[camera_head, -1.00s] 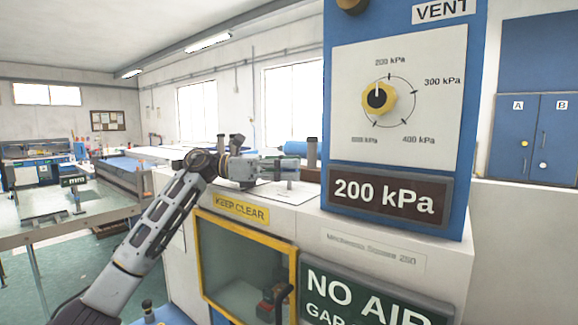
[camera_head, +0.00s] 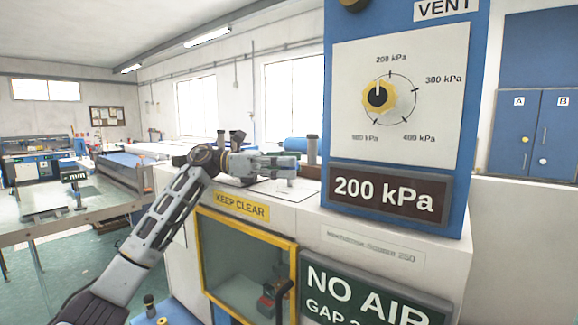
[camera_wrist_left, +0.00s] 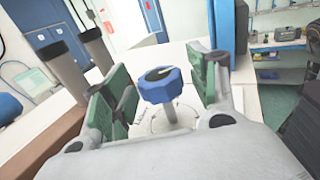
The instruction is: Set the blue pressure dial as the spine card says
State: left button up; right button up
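A blue dial (camera_wrist_left: 160,86) with a dark face and a white pointer shows in the left wrist view. It stands over a pale plate with a printed ring (camera_wrist_left: 163,118). My left gripper (camera_wrist_left: 158,82) is open, its green-padded fingers on either side of the dial with gaps visible. In the head view my left gripper (camera_head: 290,165) is over the white bench top, and the blue dial cannot be made out there. A yellow dial (camera_head: 377,97) on the upright blue cabinet points up towards 200 kPa. The display (camera_head: 388,195) reads "200 kPa". I cannot identify a spine card.
The blue cabinet (camera_head: 475,120) rises right beside my left gripper. Dark-capped posts (camera_wrist_left: 65,75) stand close to the left finger. A yellow-framed window (camera_head: 245,275) and a green sign (camera_head: 370,295) starting "NO AIR" are below. A "KEEP CLEAR" label (camera_head: 240,206) is on the bench front.

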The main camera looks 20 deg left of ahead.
pick_arm(q)
jog(key=shift+s+a, duration=0.2)
jog(key=shift+a, duration=1.8)
jog(key=shift+s+a, duration=0.25)
jog(key=shift+a, duration=1.7)
jog(key=shift+s+a, duration=0.2)
jog(key=shift+a, duration=1.8)
pick_arm(e)
jog(key=shift+a, duration=0.25)
pick_arm(q)
jog(key=shift+s+f+t, duration=0.15)
jog(key=shift+t, duration=0.25)
pick_arm(e)
jog(key=shift+d+f, duration=0.1)
jog(key=shift+f, duration=0.05)
